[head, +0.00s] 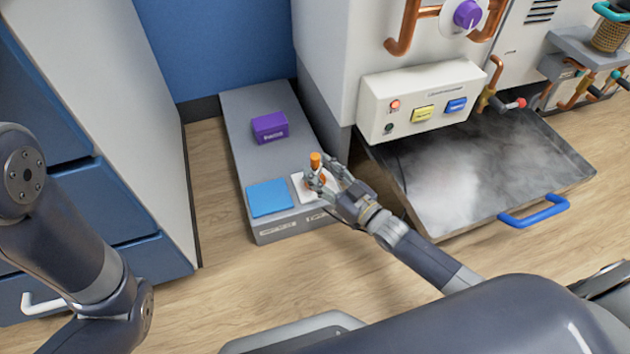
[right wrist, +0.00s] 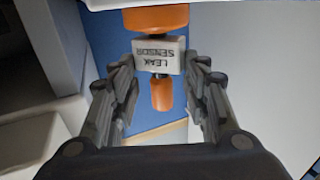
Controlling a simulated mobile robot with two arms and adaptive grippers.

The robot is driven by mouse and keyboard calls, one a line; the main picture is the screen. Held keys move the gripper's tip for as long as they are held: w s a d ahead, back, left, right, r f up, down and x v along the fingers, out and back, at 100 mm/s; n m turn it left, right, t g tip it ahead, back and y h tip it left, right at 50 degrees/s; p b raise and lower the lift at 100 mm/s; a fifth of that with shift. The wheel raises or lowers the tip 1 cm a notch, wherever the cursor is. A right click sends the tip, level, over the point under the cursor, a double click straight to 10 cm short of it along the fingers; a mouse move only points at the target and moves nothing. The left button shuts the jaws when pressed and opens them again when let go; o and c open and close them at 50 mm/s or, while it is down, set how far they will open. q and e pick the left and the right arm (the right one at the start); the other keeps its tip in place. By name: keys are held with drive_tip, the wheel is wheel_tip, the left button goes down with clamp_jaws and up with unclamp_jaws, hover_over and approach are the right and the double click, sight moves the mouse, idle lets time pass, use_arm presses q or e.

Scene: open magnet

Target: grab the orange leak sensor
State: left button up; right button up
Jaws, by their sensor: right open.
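The orange leak sensor (head: 316,160) stands upright on the white pad at the front right of the low grey platform. In the right wrist view it shows as an orange body (right wrist: 161,93) with a grey label block reading "LEAK SENSOR" (right wrist: 160,56), between my fingers. My right gripper (head: 326,182) is open, with its fingers on either side of the sensor. In the head view the fingers hide part of the sensor's lower half. My left arm shows at the left edge, but its gripper is out of view.
The grey platform (head: 236,122) also holds a purple box (head: 269,127) and a blue pad (head: 270,197). A white control panel (head: 424,101) and a misty open tray with a blue handle (head: 534,211) are to the right. Blue drawers (head: 140,262) stand left.

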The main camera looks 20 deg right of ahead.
drive_tip(key=shift+b+x, duration=0.45)
drive_tip(key=shift+x, duration=0.8)
clamp_jaws()
drive_tip(key=shift+r, duration=0.1)
